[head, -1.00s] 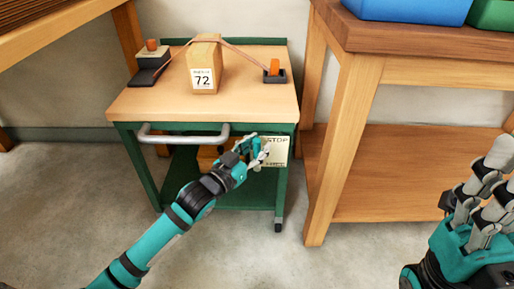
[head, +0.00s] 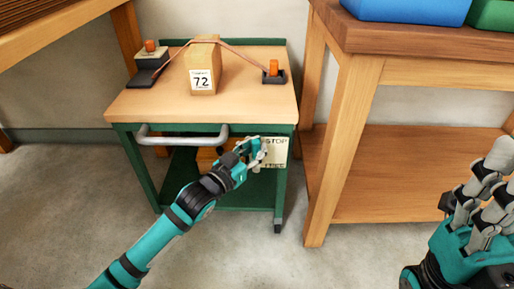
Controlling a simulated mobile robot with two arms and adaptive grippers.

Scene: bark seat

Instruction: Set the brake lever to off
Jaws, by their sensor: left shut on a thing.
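A cream brake plate (head: 275,152) hangs on the right of the green trolley's front, just below its top. It reads "STOP" at its top; lettering at its bottom, partly covered, is hard to read. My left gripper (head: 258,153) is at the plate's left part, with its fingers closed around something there. The brake lever itself is hidden behind and between these fingers, so its position cannot be told. My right gripper (head: 490,170) is at the right edge, far from the trolley, with its fingers extended and empty.
The trolley top (head: 150,105) carries a wooden block (head: 203,65) marked 72, with a strap over it between two dark buckles. A grey handle (head: 182,140) is left of the plate. A wooden bench (head: 342,150) stands close on the right. Open floor lies in front.

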